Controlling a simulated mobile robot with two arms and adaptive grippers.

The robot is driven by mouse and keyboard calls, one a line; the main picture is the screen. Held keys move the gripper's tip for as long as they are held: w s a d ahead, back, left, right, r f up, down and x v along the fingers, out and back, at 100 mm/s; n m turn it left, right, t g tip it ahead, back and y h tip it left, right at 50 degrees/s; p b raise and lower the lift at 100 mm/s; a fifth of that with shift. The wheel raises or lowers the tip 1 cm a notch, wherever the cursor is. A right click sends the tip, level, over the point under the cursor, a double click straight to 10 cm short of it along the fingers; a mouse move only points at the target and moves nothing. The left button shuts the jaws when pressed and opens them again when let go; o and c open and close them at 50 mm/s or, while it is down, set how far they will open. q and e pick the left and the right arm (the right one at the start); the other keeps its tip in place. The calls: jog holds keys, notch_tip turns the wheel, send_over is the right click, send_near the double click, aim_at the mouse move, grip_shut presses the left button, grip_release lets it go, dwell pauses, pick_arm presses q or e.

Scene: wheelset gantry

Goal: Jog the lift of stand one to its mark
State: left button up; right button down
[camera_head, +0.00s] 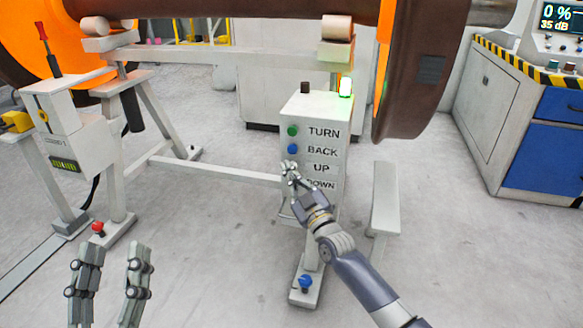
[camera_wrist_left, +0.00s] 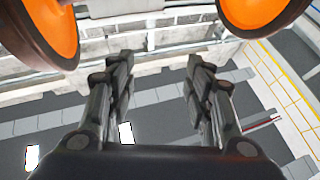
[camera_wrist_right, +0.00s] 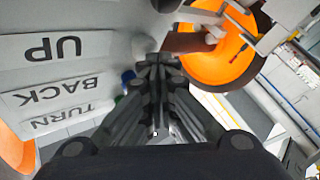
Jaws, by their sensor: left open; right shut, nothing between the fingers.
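The control box (camera_head: 312,112) of the stand stands in the middle of the head view, with labels TURN, BACK, UP and DOWN. A green button (camera_head: 292,131) sits beside TURN and a blue button (camera_head: 292,149) beside BACK. My right gripper (camera_head: 288,172) is shut and empty at the box's front, over the left side of the UP and DOWN rows. It hides the buttons there; I cannot tell whether it touches one. The right wrist view shows its closed fingers (camera_wrist_right: 158,75) close to the panel (camera_wrist_right: 60,75). My left gripper (camera_head: 110,270) is open and empty at the lower left, away from the box.
A lit green lamp (camera_head: 345,87) tops the box. The wheelset's axle (camera_head: 240,10) and brown wheel (camera_head: 415,70) hang above. A second post with a gauge box (camera_head: 72,135) stands left. A blue-drawered cabinet (camera_head: 545,150) is at right.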

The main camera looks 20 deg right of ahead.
pick_arm(q)
notch_tip(320, 180, down, 6)
jog(key=w+g+y+p, duration=0.1)
jog(key=g, duration=0.2)
jog(key=shift+w+a, duration=0.2)
jog(key=shift+w, duration=0.2)
pick_arm(e)
jog(key=shift+s+a, duration=0.35)
jog(key=shift+s, duration=0.2)
pick_arm(q)
jog(key=shift+r, duration=0.1)
jog(key=s+a+f+g+y+p, duration=0.1)
jog(key=s+f+g, duration=0.3)
jog(key=f, duration=0.4)
jog(key=s+a+f+g+y+p, duration=0.2)
jog(key=s+a+f+g+p, duration=0.1)
jog(key=f+g, duration=0.4)
jog(key=shift+s+a+f+n+y, duration=0.15)
jog(key=shift+s+f+n+y, duration=0.2)
jog(key=shift+f, duration=0.65)
pick_arm(e)
jog(key=shift+s+a, duration=0.75)
jog(key=shift+s, duration=0.3)
jog(key=shift+s+a, duration=0.7)
jog(key=shift+s, duration=0.35)
